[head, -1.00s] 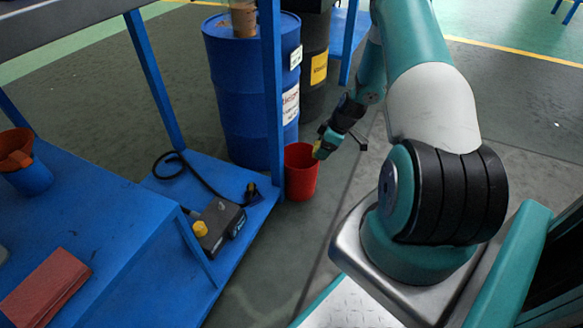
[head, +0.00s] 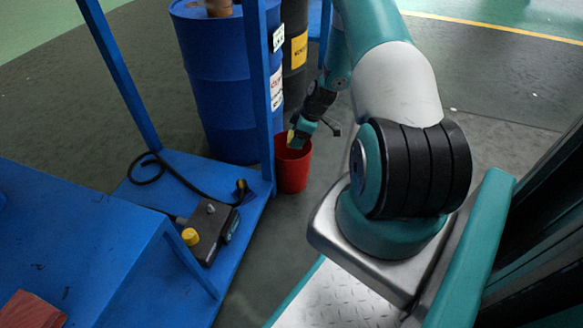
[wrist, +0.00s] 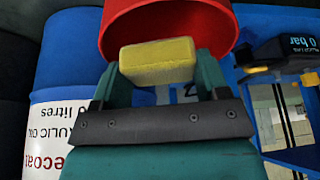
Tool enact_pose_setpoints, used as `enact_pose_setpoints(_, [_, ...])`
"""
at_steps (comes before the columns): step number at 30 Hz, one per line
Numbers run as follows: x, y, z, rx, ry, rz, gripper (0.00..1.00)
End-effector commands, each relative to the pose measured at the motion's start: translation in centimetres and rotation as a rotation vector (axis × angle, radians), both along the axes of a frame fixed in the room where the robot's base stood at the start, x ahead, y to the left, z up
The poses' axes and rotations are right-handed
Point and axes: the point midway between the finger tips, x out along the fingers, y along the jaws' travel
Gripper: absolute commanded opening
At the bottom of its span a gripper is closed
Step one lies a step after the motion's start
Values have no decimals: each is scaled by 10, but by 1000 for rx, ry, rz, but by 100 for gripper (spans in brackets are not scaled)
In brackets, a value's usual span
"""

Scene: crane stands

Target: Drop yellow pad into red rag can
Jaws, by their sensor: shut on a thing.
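The yellow pad (wrist: 158,62) is a small block held between the two fingers of my gripper (wrist: 160,78) in the wrist view. In the head view my gripper (head: 293,139) is shut on the pad at the mouth of the red can (head: 293,165). The can stands on the floor beside the blue stand. In the wrist view the red can (wrist: 215,22) shows behind the pad, its rim around and beyond it. The pad overlaps the can opening in that view. I cannot tell how far the pad is inside the rim.
A blue drum (head: 222,85) stands behind the can, with a black drum (head: 294,50) beside it. A blue stand post (head: 259,90) rises just left of the can. A device with a yellow knob (head: 210,230) lies on the blue shelf (head: 250,215). Floor right of the can is partly open.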

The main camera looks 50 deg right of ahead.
Motion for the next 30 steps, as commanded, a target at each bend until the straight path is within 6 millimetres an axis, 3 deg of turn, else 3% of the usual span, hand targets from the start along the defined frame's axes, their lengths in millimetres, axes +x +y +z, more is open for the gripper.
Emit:
enact_pose_setpoints(2, [0, -1, -9, -1, -1, 0, 33])
enact_pose_setpoints(11, [0, -1, -9, -1, -1, -2, 33])
enact_pose_setpoints(12, [0, -1, -9, -1, -1, -2, 77])
enact_pose_setpoints(15, [0, -1, -9, -1, -1, -2, 98])
enact_pose_setpoints(24, [-1, -2, -6, -2, -1, -3, 98])
enact_pose_setpoints(30, [-8, -8, 22, -4, -3, -3, 98])
